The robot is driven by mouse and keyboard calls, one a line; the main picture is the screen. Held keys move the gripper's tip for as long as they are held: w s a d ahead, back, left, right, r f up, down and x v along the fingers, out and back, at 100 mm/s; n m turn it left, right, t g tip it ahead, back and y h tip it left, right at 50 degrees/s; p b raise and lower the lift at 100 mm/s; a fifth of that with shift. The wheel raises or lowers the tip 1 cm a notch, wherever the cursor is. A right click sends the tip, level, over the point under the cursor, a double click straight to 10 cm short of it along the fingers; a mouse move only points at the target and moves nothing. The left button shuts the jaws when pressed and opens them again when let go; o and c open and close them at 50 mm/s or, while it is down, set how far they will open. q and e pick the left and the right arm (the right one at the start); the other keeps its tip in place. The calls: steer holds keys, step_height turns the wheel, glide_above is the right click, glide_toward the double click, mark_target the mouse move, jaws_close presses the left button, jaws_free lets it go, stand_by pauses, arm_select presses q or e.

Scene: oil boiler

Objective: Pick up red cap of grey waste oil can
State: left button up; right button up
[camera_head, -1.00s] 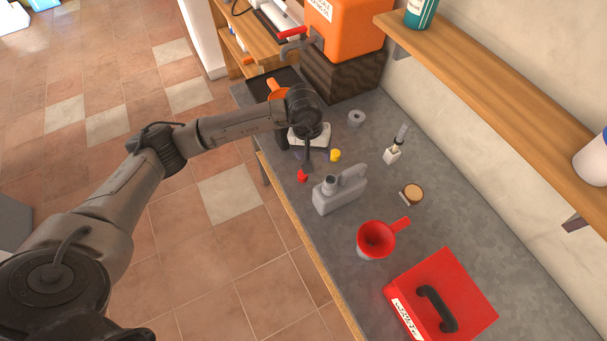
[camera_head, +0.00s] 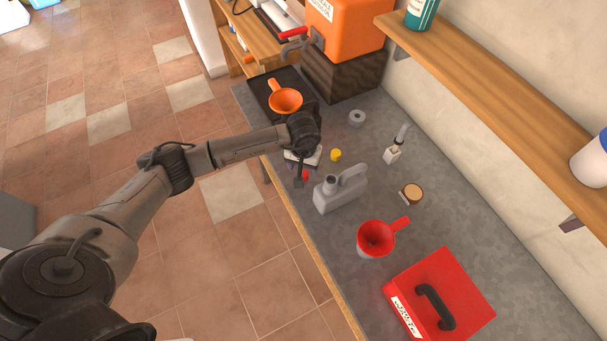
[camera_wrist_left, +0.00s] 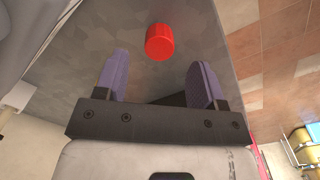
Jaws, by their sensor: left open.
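The red cap (camera_head: 305,175) stands on the grey worktop near its front edge, just left of the grey waste oil can (camera_head: 340,188). In the head view my left gripper (camera_head: 299,182) is beside the cap and partly covers it. In the left wrist view the red cap (camera_wrist_left: 159,42) lies ahead of the fingertips, roughly midway between their lines. My left gripper (camera_wrist_left: 158,76) is open and empty, with its two purple-grey finger pads apart. The can stands upright with its neck uncovered. My right gripper is not in view.
A yellow cap (camera_head: 336,155) lies behind the can. A red funnel (camera_head: 376,238) and a red box (camera_head: 440,300) stand to the right. An orange funnel (camera_head: 286,100) sits on a black tray at the back. A wooden shelf (camera_head: 500,95) overhangs the right side.

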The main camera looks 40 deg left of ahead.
mark_target(304, 174)
arm_select(q)
steer(key=shift+f+p, duration=0.55)
steer(key=shift+f, duration=1.85)
steer(key=shift+c, duration=0.5)
steer(key=c, duration=0.9)
